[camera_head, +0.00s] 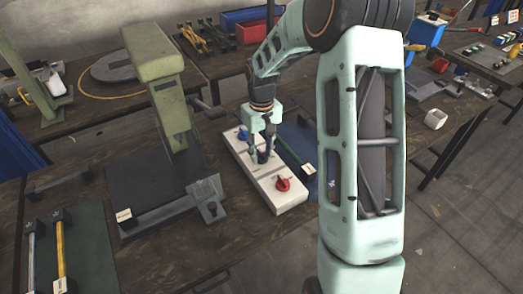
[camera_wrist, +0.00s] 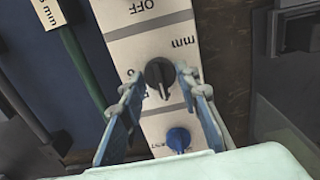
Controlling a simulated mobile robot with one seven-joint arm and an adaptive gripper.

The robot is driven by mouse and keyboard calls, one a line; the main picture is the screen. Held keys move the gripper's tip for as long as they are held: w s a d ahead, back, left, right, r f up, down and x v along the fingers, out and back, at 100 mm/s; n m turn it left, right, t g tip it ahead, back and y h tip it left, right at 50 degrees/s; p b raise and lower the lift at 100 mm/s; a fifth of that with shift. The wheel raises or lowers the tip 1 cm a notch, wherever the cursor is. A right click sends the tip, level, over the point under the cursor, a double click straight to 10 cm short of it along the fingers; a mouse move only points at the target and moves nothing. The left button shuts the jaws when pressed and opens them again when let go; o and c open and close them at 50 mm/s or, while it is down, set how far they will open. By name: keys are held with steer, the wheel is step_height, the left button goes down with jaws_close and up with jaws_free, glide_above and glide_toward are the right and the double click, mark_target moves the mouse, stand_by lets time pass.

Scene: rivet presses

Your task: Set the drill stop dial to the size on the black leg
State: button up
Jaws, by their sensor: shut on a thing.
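A white control panel (camera_head: 290,203) lies on the table with three dials. The red dial (camera_head: 282,184) is at the near end, and the blue dial (camera_wrist: 178,139) is at the far end. The black dial (camera_wrist: 159,73) is in the middle, beside printed "mm" lettering. My gripper (camera_wrist: 158,86) is shut on the black dial, one finger on each side; its scale is partly hidden. In the wrist view a dark green leg (camera_wrist: 84,62) with a tag (camera_wrist: 48,12) ending in "mm" and a black leg (camera_wrist: 22,108) lie left of the panel.
A green press (camera_head: 165,90) stands left of the panel on a dark base. A blue mat (camera_head: 300,140) lies right of it. Rods with tagged ends lie on a green mat (camera_head: 90,250) at the lower left. Red and blue bins stand behind.

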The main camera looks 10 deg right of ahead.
mark_target(261, 153)
stand_by(0.4)
steer(key=o, duration=1.2)
steer(key=shift+c, duration=0.2)
step_height(261, 153, up, 12)
